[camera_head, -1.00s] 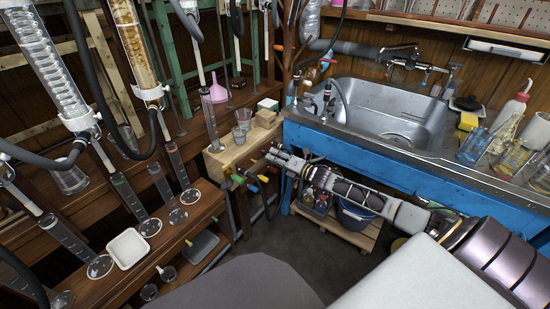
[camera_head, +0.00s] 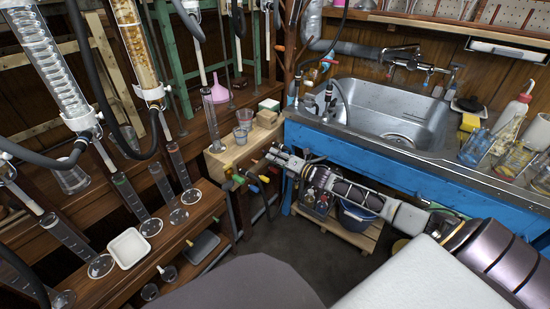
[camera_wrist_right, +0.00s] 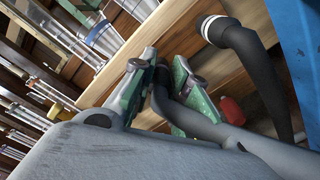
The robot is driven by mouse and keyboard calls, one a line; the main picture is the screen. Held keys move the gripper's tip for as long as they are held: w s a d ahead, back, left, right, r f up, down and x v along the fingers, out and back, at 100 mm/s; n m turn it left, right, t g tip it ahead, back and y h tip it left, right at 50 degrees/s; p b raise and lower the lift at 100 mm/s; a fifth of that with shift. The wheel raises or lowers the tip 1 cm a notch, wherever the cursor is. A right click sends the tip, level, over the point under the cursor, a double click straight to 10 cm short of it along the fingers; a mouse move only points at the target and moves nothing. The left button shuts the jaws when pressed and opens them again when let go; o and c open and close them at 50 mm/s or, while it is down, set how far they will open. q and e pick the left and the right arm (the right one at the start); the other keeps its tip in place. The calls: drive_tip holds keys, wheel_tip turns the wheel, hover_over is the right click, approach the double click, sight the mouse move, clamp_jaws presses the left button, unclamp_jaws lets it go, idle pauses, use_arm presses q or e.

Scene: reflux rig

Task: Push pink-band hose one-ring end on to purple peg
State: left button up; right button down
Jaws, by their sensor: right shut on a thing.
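My right gripper (camera_head: 271,157) is at the front of the wooden bench block, beside several coloured pegs. In the right wrist view, its green-padded fingers (camera_wrist_right: 157,85) are shut on a dark hose (camera_wrist_right: 190,118), which runs down to the right. I cannot make out the purple peg. My left gripper is not in view.
A wooden block (camera_head: 226,158) carries beakers (camera_head: 243,122). A blue-fronted sink (camera_head: 395,110) stands to the right. Glass cylinders (camera_head: 130,200) and a white tray (camera_head: 128,248) stand on the left shelves. A bucket (camera_head: 356,216) is below.

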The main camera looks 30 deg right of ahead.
drive_tip(key=c, duration=1.3)
unclamp_jaws()
drive_tip(key=shift+s, duration=0.1)
drive_tip(key=v, duration=1.1)
drive_tip(key=shift+s+d, duration=0.2)
drive_tip(key=shift+s, duration=0.15)
drive_tip(key=shift+f, duration=0.1)
idle(0.3)
